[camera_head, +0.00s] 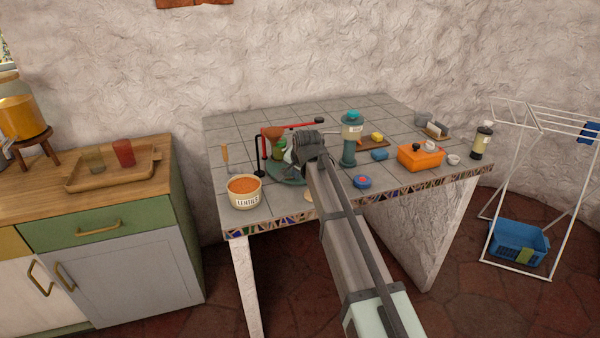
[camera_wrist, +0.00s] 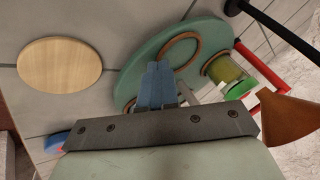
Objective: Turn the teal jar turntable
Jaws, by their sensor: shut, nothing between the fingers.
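The teal turntable (camera_wrist: 135,68) is a round disc lying on the tiled counter. In the head view its teal edge (camera_head: 285,178) shows, mostly hidden behind my arm. A jar with yellow-green contents (camera_wrist: 224,70) and a green part stands on the disc near its rim, and a brown ring lies flat on it. My gripper (camera_wrist: 160,72) is shut and empty, with its blue fingertips over the disc near the brown ring. I cannot tell whether the fingertips touch anything. In the head view the fingertips are hidden by my arm.
A round wooden disc (camera_wrist: 60,68) lies beside the turntable. A brown funnel (camera_wrist: 288,120) and red and black bars (camera_head: 292,126) stand close by. A lentils tub (camera_head: 244,193), teal dispenser (camera_head: 350,140), blue round item (camera_head: 362,181) and orange box (camera_head: 420,157) share the counter.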

